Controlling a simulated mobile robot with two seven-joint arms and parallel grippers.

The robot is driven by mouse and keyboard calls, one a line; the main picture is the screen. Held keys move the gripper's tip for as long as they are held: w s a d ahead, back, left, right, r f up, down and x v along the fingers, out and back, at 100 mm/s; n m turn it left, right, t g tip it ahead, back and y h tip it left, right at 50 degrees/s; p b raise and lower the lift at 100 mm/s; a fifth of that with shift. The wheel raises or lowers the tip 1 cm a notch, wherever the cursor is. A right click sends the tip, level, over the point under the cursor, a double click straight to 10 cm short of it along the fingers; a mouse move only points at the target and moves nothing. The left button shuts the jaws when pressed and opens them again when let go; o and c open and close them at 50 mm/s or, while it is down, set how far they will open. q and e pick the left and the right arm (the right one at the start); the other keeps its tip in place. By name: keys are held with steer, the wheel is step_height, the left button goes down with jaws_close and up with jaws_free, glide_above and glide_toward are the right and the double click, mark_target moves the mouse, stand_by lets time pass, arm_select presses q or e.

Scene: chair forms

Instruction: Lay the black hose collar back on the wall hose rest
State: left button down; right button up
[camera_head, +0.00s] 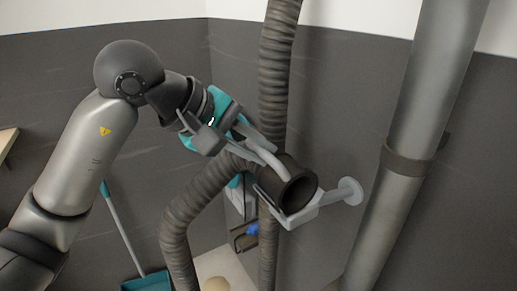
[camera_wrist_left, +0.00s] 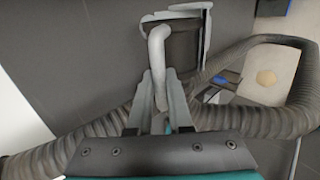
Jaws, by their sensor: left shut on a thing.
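The black hose collar (camera_head: 299,188) is an open dark ring at the end of a ribbed grey hose (camera_head: 180,215). A curved pale grey handle (camera_wrist_left: 158,45) rises from it. My left gripper (camera_head: 246,140) is shut on this handle; its fingers (camera_wrist_left: 160,92) show in the wrist view. The wall hose rest (camera_head: 304,214) is a light grey cradle with a round wall plate (camera_head: 351,191). The collar appears within the cradle, its underside at the cradle's arms; whether it bears fully on them is hidden. In the wrist view the collar (camera_wrist_left: 183,48) lies between the rest's arms (camera_wrist_left: 206,35). My right gripper is out of view.
A ribbed vertical hose (camera_head: 277,80) runs behind the gripper. A thick grey pipe (camera_head: 420,110) stands at the right. A teal dustpan (camera_head: 147,282) with a long handle is at the lower left. A small blue object (camera_head: 252,229) lies low behind the hose.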

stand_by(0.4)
arm_select(q)
steer(key=c, duration=0.8)
jaws_free()
steer(key=shift+o, duration=0.2)
steer(key=v, duration=1.5)
steer(key=shift+b, duration=0.3)
steer(key=shift+s, duration=0.1)
